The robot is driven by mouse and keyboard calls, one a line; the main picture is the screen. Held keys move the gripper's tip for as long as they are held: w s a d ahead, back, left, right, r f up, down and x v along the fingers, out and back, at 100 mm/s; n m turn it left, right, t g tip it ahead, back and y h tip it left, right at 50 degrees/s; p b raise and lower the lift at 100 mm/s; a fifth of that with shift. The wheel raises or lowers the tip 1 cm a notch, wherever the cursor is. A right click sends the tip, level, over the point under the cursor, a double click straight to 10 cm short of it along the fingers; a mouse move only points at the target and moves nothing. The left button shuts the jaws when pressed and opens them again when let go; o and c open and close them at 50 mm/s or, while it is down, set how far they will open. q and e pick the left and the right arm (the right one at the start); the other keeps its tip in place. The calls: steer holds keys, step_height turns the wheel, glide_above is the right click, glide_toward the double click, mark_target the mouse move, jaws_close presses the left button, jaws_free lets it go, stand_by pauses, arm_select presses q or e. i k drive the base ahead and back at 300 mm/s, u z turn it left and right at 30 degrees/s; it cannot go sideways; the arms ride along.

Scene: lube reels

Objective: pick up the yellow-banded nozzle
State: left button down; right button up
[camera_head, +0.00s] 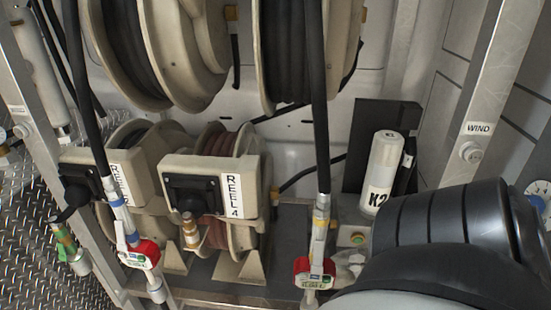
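The yellow-banded nozzle (319,226) hangs upright at the end of a thick black hose, right of the middle. Its yellow band sits near its top, and a red and white trigger body with a green label forms its lower part. The bottom tip is close to the lower edge of the picture. My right arm's dark, ribbed links fill the lower right, to the right of the nozzle. Neither of my grippers can be made out in this view.
A blue-banded nozzle (122,217) hangs at left, with a green-banded one (65,240) beyond it. The Reel 4 housing (210,180) lies between the hanging hoses. Large hose reels (160,50) fill the top. A white K2 canister (382,172) stands behind the arm.

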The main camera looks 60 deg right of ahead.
mark_target(321, 215)
steer(key=i, duration=1.05)
steer(key=z, duration=2.75)
